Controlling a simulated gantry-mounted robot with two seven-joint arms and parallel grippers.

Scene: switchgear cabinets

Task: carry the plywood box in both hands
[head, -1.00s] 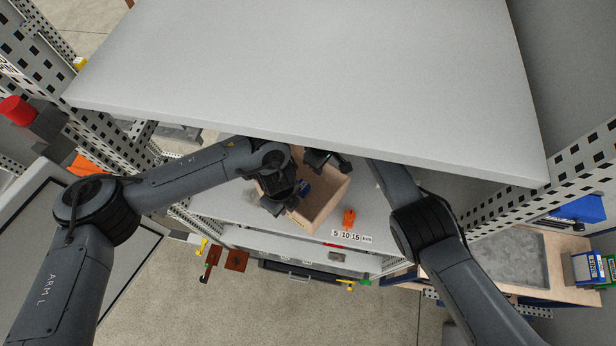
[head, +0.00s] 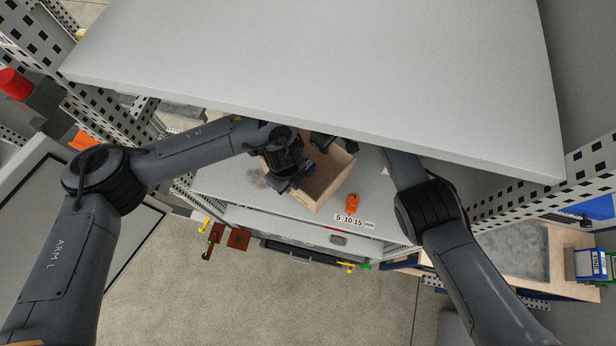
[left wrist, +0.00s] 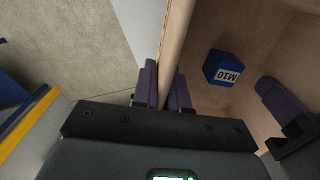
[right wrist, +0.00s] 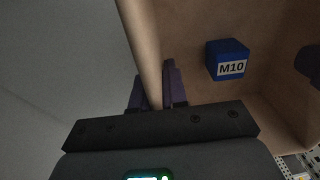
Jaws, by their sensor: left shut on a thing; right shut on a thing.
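The plywood box (head: 328,188) is an open pale-wood box in the head view, partly under the front edge of the big grey panel. My left gripper (head: 290,182) is at its left side. In the left wrist view the left jaws (left wrist: 163,88) are shut on a box wall (left wrist: 176,40). In the right wrist view my right gripper (right wrist: 155,90) is shut on the opposite wall (right wrist: 142,40). In the head view it is mostly hidden by the panel. A blue block marked M10 (right wrist: 228,60) lies inside the box, also visible in the left wrist view (left wrist: 222,68).
The grey panel (head: 310,80) overhangs the box and my forearms. A grey shelf (head: 235,190) lies below, with a small orange item (head: 353,203) near the box and a "5 10 15 mm" label (head: 355,221). Perforated posts (head: 590,165) stand at both sides. Open floor shows in front.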

